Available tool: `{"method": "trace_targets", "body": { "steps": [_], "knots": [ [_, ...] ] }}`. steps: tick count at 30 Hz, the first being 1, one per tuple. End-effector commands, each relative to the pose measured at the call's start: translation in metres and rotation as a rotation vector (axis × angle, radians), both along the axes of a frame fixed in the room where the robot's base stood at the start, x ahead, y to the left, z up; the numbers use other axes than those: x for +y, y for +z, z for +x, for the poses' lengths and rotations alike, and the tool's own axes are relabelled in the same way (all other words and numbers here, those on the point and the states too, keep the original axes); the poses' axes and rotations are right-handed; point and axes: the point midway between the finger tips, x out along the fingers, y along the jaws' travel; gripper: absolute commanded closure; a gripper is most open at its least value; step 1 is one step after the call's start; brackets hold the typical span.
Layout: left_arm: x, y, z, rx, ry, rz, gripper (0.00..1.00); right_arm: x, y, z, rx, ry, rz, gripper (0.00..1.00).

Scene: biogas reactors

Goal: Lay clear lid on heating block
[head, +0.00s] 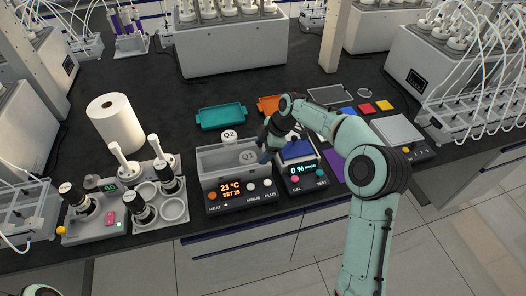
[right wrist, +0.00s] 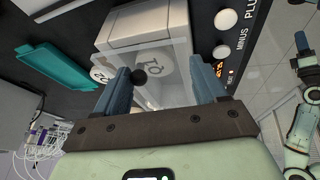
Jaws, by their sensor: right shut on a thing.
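The heating block (head: 214,203) stands at the front of the bench, its display reading 23 °C, SET 25. The clear lid (head: 222,163), a see-through box, shows over the block; I cannot tell whether it rests fully on it. A white cap marked Q2 (head: 229,135) shows at its back, and another round label (head: 248,156) shows through it. My right gripper (head: 264,147) is at the lid's right side. In the right wrist view its blue fingers are wide apart, shut on the clear lid (right wrist: 172,88). My left gripper (right wrist: 302,42) shows small at the right wrist view's edge, its jaws unclear.
A device with a blue top (head: 298,150) reading 0 % stands close right of the block. Teal (head: 221,118) and orange (head: 270,105) trays lie behind.

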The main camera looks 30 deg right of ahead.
Motion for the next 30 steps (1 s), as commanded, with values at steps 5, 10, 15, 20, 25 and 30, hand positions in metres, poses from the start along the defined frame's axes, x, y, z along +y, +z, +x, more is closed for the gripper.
{"method": "trace_targets", "body": {
  "steps": [5, 10, 15, 20, 25, 30],
  "knots": [
    [0.0, -0.001, -0.001, 0.001, 0.0, 0.0, 0.57, 0.0, -0.012, 0.001, -0.004, 0.001, 0.0, 1.0],
    [0.0, -0.001, -0.001, 0.001, 0.0, 0.0, 0.57, 0.0, -0.012, 0.0, -0.002, 0.001, -0.002, 1.0],
    [0.0, -0.001, -0.001, 0.001, 0.0, 0.0, 0.57, 0.0, -0.013, 0.0, 0.0, 0.001, -0.001, 0.01],
    [0.0, -0.001, -0.001, 0.001, 0.0, 0.0, 0.57, 0.0, -0.012, 0.0, -0.001, 0.0, -0.001, 0.01],
    [0.0, -0.001, -0.001, 0.001, 0.0, 0.0, 0.57, -0.003, -0.002, -0.002, -0.004, -0.001, -0.002, 0.01],
    [0.0, 0.0, 0.0, 0.0, 0.0, 0.0, 0.57, -0.013, 0.027, -0.009, -0.006, -0.003, -0.003, 0.01]
  ]
}}
